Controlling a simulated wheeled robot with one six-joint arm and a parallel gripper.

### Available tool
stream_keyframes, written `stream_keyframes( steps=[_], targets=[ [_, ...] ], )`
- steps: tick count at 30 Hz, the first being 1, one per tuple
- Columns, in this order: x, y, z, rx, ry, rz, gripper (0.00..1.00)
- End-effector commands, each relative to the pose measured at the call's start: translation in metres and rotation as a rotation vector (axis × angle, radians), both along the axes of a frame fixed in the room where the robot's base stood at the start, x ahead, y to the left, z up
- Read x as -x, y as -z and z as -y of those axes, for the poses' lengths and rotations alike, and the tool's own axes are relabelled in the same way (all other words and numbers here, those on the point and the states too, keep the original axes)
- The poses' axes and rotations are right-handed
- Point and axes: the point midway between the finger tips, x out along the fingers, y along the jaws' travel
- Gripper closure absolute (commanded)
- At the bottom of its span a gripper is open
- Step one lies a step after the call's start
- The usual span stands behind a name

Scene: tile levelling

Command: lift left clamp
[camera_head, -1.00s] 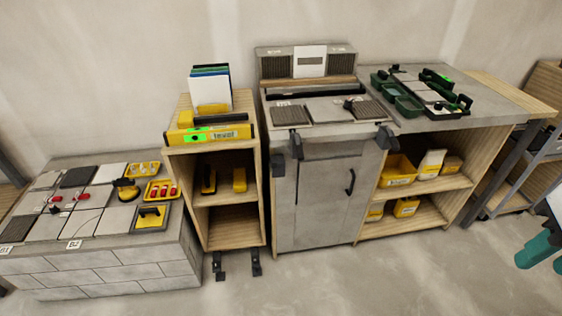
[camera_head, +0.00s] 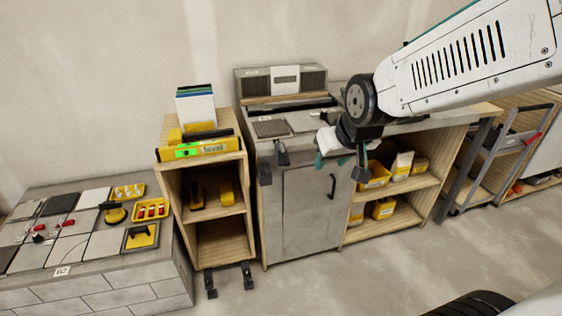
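The left clamp (camera_head: 281,154) is dark and hangs at the front left edge of the grey worktop, with another dark block (camera_head: 265,174) just beside it. A second dark clamp (camera_head: 360,166) hangs at the same edge further right. My gripper (camera_head: 335,158) is over the worktop's front edge, right of the left clamp and close to the right one. Teal finger parts show below its pale and black body. The gap between its fingertips is unclear, and I see nothing held. My arm and gripper hide much of the worktop's right part.
A grey cabinet (camera_head: 303,213) stands below the worktop. A wooden shelf (camera_head: 222,243) with a yellow level (camera_head: 200,149) stands left of it. Further left, a block platform (camera_head: 115,262) bears tiles and yellow trays. Yellow bins (camera_head: 384,209) fill the right shelves.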

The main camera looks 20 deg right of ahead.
Motion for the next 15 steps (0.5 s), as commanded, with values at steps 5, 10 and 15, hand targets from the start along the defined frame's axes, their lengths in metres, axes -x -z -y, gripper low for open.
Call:
stream_keyframes(
  steps=[5, 10, 15],
  targets=[
    [-0.089, 0.041, -0.006, -0.007, 0.005, 0.211, 0.60],
    [-0.153, 0.080, -0.013, -0.011, 0.008, 0.430, 0.60],
    [-0.194, 0.121, -0.017, -0.006, 0.013, 0.649, 0.60]
  ],
)
